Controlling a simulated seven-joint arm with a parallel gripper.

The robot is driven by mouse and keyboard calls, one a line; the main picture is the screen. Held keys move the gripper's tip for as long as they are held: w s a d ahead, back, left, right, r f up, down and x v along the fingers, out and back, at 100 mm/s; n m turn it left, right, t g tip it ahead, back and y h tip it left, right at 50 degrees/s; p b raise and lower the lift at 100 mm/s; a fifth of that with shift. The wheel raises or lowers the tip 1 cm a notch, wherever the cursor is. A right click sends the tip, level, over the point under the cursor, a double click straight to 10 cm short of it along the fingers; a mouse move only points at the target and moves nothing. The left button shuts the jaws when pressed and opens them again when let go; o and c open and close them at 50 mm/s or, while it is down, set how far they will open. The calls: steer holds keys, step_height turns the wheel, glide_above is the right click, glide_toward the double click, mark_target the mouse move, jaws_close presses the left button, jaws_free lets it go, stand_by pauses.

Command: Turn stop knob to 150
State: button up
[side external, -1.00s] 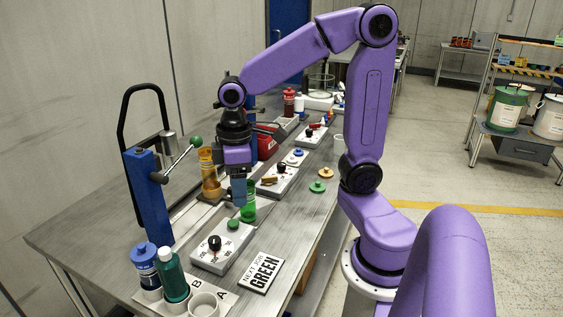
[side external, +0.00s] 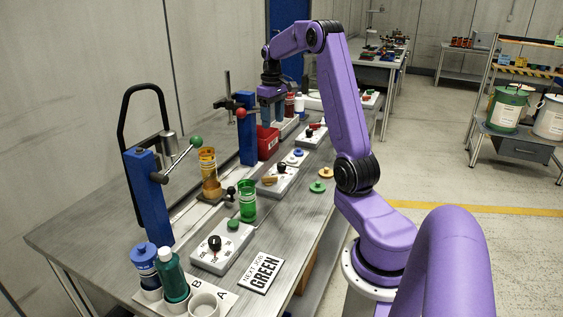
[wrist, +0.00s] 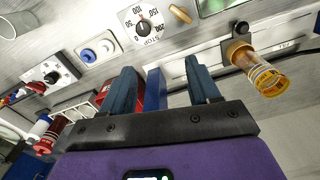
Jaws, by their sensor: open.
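The knob's red pointer appears to face the upper numbers, near 100; the exact reading is too small to tell. In the side view, this plate appears to be the middle white box (side external: 285,186), with a dark knob (side external: 283,168) and a wooden handle (side external: 269,181). My gripper (side external: 272,122) is open and empty, beyond that box and above the back of the bench. Its two fingers are spread apart in the wrist view (wrist: 163,82).
A red bin (side external: 267,141) and blue post (side external: 246,130) stand close to my gripper. An amber cylinder (side external: 209,170) and green cup (side external: 247,201) stand nearer the camera.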

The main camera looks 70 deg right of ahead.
mark_target(282, 164)
steer(key=shift+m, duration=0.4)
steer(key=d+f, duration=0.1)
steer(key=f, duration=0.5)
steer(key=s+d+f, duration=0.1)
steer(key=f, duration=0.4)
steer(key=d+f, duration=0.1)
steer(key=f, duration=0.5)
steer(key=shift+s+d+f, duration=0.15)
steer(key=shift+s+f, duration=0.15)
steer(key=shift+f, duration=0.05)
steer(key=c, duration=1)
